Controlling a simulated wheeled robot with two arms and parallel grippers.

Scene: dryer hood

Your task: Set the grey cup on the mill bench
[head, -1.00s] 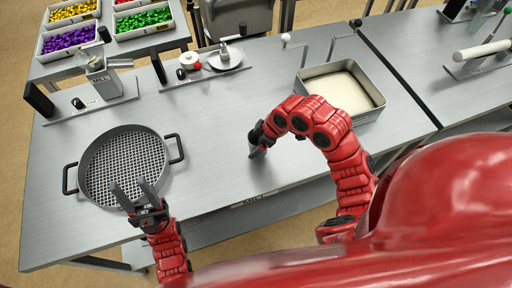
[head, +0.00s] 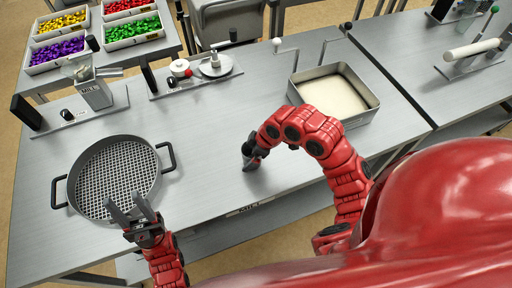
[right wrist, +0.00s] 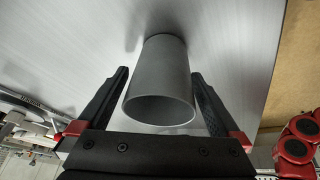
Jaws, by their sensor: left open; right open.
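The grey cup (right wrist: 162,80) shows in the right wrist view, its open rim towards the camera and its far end at the grey bench top. My right gripper (right wrist: 160,73) is open, with one finger on each side of the cup and visible gaps between. In the head view my right gripper (head: 251,161) is low over the front middle of the bench (head: 215,130); the cup is mostly hidden there. My left gripper (head: 125,203) is open and empty, over the near rim of a round sieve.
The sieve (head: 118,180) stands at the bench's left. A mill (head: 96,92) and a small plate device (head: 214,66) stand at the back. A metal tray of pale powder (head: 335,95) is at back right. The bench between sieve and right gripper is clear.

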